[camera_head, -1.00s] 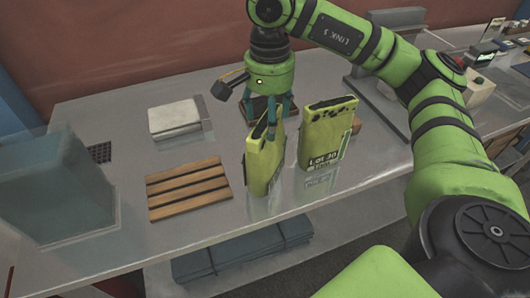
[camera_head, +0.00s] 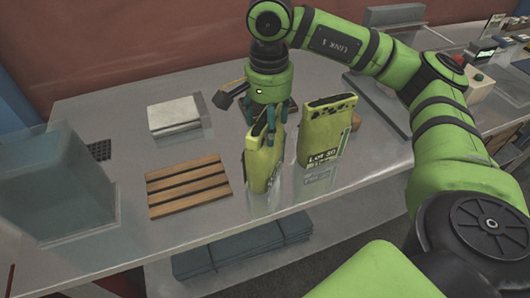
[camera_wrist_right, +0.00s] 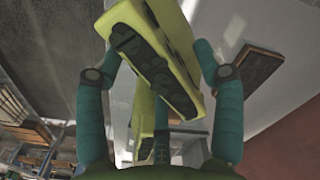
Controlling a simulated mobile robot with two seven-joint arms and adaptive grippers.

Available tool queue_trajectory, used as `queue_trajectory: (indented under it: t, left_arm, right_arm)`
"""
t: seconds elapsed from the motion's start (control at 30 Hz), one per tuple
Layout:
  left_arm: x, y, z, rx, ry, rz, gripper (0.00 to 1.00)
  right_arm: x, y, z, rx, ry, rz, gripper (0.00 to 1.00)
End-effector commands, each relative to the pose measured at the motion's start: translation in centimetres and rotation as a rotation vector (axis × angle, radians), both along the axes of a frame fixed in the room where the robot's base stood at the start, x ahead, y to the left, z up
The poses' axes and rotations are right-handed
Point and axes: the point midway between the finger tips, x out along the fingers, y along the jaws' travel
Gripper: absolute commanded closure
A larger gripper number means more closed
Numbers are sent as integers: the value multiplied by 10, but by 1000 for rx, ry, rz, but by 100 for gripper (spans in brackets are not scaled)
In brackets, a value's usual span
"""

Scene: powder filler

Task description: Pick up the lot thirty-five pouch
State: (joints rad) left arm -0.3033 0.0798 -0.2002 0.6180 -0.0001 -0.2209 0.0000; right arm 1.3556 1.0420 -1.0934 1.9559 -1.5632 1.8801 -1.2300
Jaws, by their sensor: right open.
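Two yellow-green pouches stand upright on the steel table. The left pouch (camera_head: 259,168) is turned edge-on, and its label cannot be read. The right pouch (camera_head: 325,138) has a label that looks like "Lot 30". My right gripper (camera_head: 268,122) points down over the top of the left pouch. In the right wrist view, the gripper's teal fingers (camera_wrist_right: 158,65) are open on either side of a pouch with a dark top strip (camera_wrist_right: 155,65). I cannot tell whether they touch it. Part of another yellow-green pouch (camera_wrist_right: 143,138) shows below it. My left gripper is not in view.
A slatted wooden rack (camera_head: 188,187) lies to the left of the pouches, with a pale flat block (camera_head: 174,117) behind it. A translucent grey box (camera_head: 62,185) stands at far left. Dark folded material (camera_head: 243,248) lies on the lower shelf.

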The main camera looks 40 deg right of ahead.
Motion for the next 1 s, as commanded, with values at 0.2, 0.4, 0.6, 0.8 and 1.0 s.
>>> queue_trajectory:
  t: [0.2,0.4,0.6,0.8,1.0]
  left_arm:
    - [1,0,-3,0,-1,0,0]
    - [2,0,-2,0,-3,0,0]
    - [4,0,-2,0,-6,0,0]
    - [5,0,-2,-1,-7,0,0]
    - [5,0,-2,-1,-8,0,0]
  right_arm:
    - [0,0,-2,-1,1,0,31]
    - [0,0,-1,0,0,0,31]
    - [0,0,-2,-1,1,0,100]
    - [0,0,-2,0,1,0,100]
    - [0,0,-2,0,4,1,100]
